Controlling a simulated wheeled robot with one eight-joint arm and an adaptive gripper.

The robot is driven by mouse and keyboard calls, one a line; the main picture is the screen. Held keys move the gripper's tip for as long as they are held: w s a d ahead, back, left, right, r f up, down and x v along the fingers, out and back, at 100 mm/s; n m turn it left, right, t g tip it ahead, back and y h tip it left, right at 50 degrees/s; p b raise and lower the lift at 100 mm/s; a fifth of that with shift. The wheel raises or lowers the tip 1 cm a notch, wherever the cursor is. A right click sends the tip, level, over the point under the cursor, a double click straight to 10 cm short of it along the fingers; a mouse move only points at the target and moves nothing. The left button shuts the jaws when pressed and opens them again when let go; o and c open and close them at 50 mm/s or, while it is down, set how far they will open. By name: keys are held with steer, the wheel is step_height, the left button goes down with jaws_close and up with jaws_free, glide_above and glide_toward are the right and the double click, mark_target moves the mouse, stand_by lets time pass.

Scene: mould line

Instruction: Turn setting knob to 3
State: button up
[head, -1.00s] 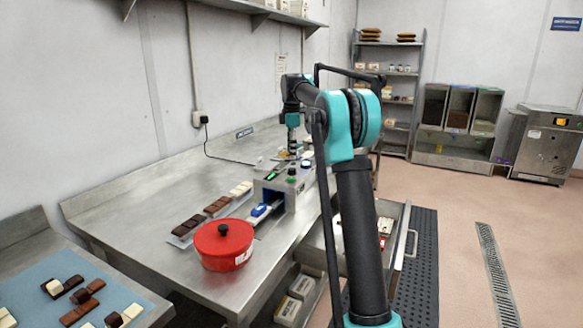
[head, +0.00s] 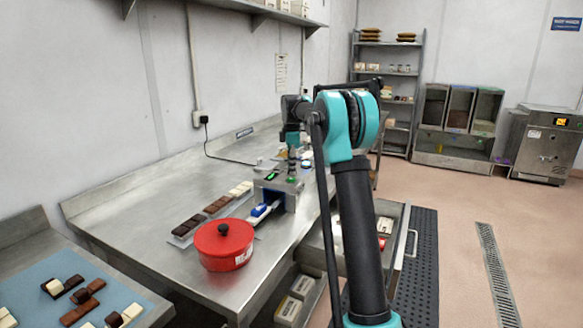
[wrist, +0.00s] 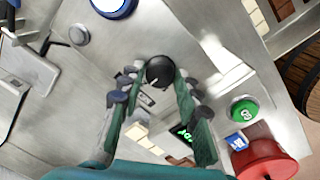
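The black round setting knob (wrist: 160,72) sits on the grey machine panel in the wrist view, with a small pale mark on its face. Numbers around it are not legible. My gripper (wrist: 157,88) is open, with its green-padded fingers and dark tips on either side of the view just short of the knob. The knob shows in the gap beyond the tips, and I cannot tell whether they touch it. In the head view my gripper (head: 292,165) points down over the machine (head: 268,190), and the knob is hidden there.
A lit green display (wrist: 182,133) and a green button (wrist: 244,110) are near the knob. A red lidded pot (head: 224,246) stands before the machine, beside chocolate bars (head: 187,225). The bench (head: 140,200) is clear at left.

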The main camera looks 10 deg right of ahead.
steer(key=c, duration=0.6)
steer(key=shift+m, duration=0.3)
steer(key=m, duration=0.5)
steer(key=shift+w+m, duration=0.1)
steer(key=shift+m, duration=0.2)
steer(key=m, duration=0.5)
steer(key=shift+m+h, duration=0.3)
steer(key=o, duration=1.2)
steer(key=shift+c, duration=0.2)
steer(key=shift+r, duration=0.15)
